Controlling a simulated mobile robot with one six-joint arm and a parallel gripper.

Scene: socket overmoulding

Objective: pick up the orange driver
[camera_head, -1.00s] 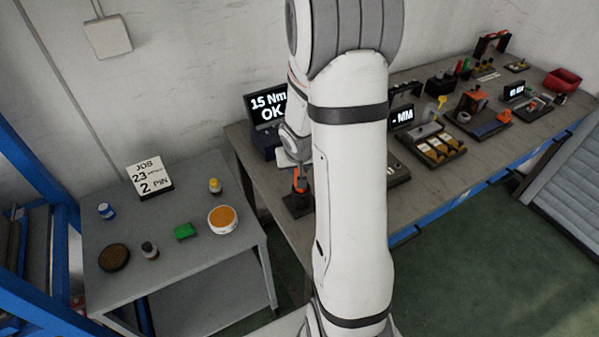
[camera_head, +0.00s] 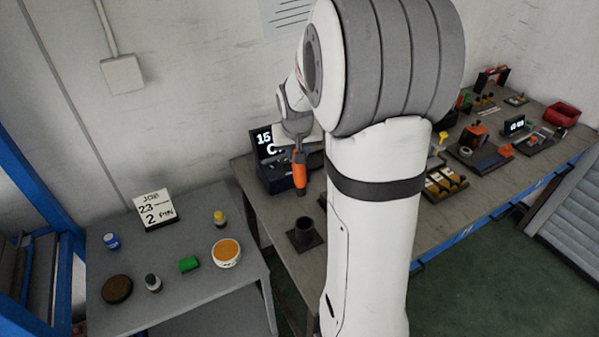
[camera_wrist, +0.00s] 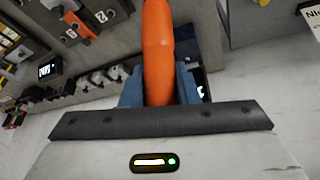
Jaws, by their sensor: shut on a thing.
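The orange driver (camera_head: 299,172) hangs upright below my gripper (camera_head: 299,146) in the head view, in the air above the bench. Its dark lower end is clear of the black holder cup (camera_head: 303,236), which stands on a square base at the bench's near left end. In the wrist view the driver's orange body (camera_wrist: 158,50) sits between the two blue-grey fingers of my gripper (camera_wrist: 160,88), which are shut on it. My arm hides part of the bench in the head view.
A 15 Nm display box (camera_head: 272,175) stands behind the driver. Fixtures and a red bin (camera_head: 562,114) fill the right bench.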

